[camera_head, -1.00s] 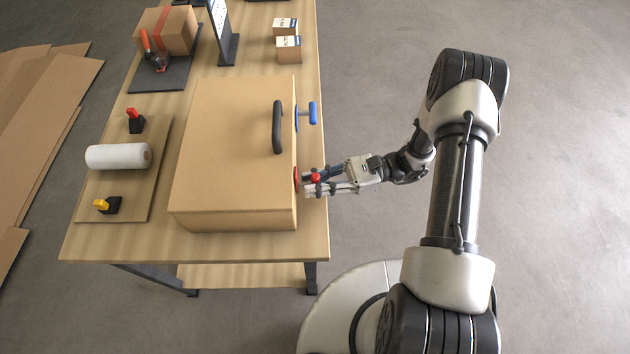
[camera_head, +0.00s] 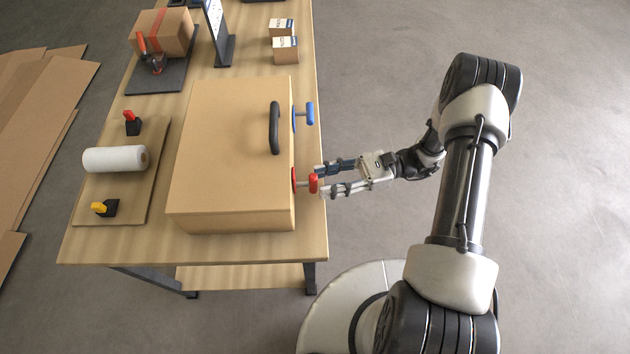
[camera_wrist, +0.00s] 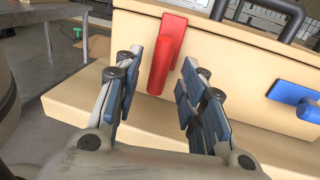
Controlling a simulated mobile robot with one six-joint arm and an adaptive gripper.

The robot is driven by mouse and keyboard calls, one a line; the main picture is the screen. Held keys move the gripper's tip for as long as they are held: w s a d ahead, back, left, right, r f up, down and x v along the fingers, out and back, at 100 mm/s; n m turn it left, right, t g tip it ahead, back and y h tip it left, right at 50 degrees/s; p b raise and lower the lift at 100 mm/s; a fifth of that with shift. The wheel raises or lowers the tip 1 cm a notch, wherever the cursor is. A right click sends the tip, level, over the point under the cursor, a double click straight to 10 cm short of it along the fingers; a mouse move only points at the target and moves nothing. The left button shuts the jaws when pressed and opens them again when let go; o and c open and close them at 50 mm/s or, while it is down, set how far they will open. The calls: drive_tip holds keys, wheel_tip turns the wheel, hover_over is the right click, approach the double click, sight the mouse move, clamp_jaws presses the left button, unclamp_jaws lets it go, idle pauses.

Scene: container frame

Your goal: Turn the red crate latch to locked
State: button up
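The red latch (camera_head: 313,183) sits low on the right-hand face of the large tan crate (camera_head: 230,140). In the wrist view its red handle (camera_wrist: 160,68) hangs roughly upright below a red plate. My gripper (camera_head: 321,180) is open and empty, just right of the latch. In the wrist view its fingers stand apart on either side of the handle, with gaps visible, and it does not grip it. A blue latch (camera_head: 310,113) is farther along the same face; it also shows in the wrist view (camera_wrist: 295,95). I see no lock marking.
A black handle (camera_head: 275,128) stands on the crate lid. The wooden table (camera_head: 110,240) has a narrow strip free right of the crate. A white roll (camera_head: 115,159) lies on a board at the left, and small boxes (camera_head: 286,50) stand behind.

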drive_tip(key=w+d, duration=0.1)
drive_tip(key=d, duration=0.7)
drive_tip(key=shift+w, duration=0.15)
drive_tip(key=s+a+r+n+g+h, duration=0.1)
drive_tip(key=s+r+n+h, duration=0.1)
drive_tip(key=r+n+h, duration=0.45)
drive_tip(key=s+a+r+n+g+h, duration=0.1)
drive_tip(key=s+a+r+h, duration=0.15)
drive_tip(key=r, duration=0.75)
drive_tip(key=s+d+r+n+t+h, duration=0.3)
drive_tip(key=s+r+n+t+h, duration=0.5)
drive_tip(key=s+r+n+t, duration=0.1)
drive_tip(key=shift+s+r+t+h, duration=0.35)
drive_tip(key=shift+s+r, duration=0.4)
drive_tip(key=shift+s, duration=0.5)
drive_tip(key=shift+o, duration=0.2)
